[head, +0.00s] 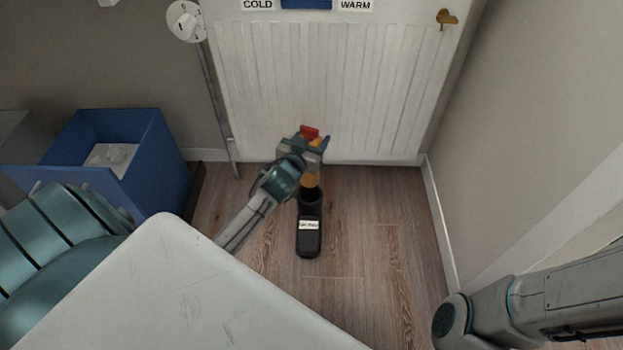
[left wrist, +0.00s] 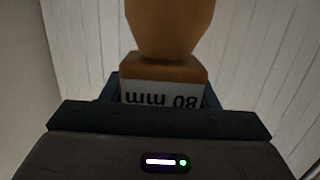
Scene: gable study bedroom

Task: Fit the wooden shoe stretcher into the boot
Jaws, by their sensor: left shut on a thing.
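The wooden shoe stretcher (head: 311,180) is orange-brown and held by my left gripper (head: 316,147), which is shut on it. In the left wrist view the stretcher (left wrist: 168,28) shows a rounded wooden part and a block with an upside-down "80 mm" label between the fingers. The black boot (head: 309,243) stands on the floor with its toe toward the bottom of the picture and a white label on it. The stretcher's lower end is at the boot's opening; I cannot tell how far inside it is. My right arm shows at lower right, its gripper out of view.
A white radiator (head: 320,90) with "COLD" and "WARM" labels stands close behind my left gripper. A blue box (head: 150,165) is at the left. A white tabletop (head: 200,290) fills the lower left. Wooden floor (head: 385,270) is clear right of the boot.

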